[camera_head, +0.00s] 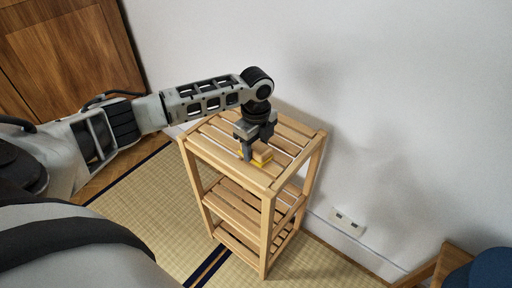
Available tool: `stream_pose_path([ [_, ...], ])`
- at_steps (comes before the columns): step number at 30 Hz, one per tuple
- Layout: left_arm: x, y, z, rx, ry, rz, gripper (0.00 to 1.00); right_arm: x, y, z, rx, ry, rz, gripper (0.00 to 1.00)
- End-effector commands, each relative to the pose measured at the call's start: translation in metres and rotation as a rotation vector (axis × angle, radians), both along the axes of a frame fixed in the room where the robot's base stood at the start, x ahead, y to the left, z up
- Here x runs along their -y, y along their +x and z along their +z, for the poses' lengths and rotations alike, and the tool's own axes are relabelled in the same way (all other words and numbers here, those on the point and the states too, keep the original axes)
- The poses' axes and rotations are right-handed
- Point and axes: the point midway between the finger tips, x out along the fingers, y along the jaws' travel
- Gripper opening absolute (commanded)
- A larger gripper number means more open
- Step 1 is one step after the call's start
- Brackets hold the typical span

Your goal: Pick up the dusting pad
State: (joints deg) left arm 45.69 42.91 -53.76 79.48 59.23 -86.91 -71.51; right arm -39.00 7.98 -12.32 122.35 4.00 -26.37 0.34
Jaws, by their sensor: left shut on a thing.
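The dusting pad (262,154) is a small block with a tan wooden top and a yellow underside. It is at the top of a wooden slatted rack (213,149), near the middle of its top shelf. My left gripper (257,152) points down over the rack and is shut on the pad. The fingers hide part of the pad. I cannot tell whether the pad touches the slats or is just above them. My right gripper is not in view.
The rack's two lower shelves (238,199) look empty. A white wall (400,90) stands close behind the rack, with a socket (347,222) low on it. A wooden chair with a dark blue seat (490,270) is at the lower right. Tatami floor lies in front.

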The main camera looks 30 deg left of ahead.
Motion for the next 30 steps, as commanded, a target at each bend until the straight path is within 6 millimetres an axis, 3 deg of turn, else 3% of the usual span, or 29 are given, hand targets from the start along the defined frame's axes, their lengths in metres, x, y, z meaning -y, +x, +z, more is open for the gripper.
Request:
stream_pose_path([
  [5,0.0,0.001,0.011,0.003,0.0,0.0,0.26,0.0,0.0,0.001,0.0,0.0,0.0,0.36],
  [10,0.004,0.0,0.037,0.005,-0.003,-0.004,0.26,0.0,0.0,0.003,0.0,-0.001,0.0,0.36],
  [18,0.05,-0.03,0.097,0.003,-0.004,-0.009,0.26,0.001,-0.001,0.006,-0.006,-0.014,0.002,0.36],
  [24,0.09,-0.056,0.116,0.003,-0.003,-0.006,0.26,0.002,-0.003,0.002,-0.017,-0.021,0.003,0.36],
  [30,0.112,-0.07,0.127,0.002,-0.001,-0.001,0.26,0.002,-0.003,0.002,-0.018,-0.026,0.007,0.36],
])
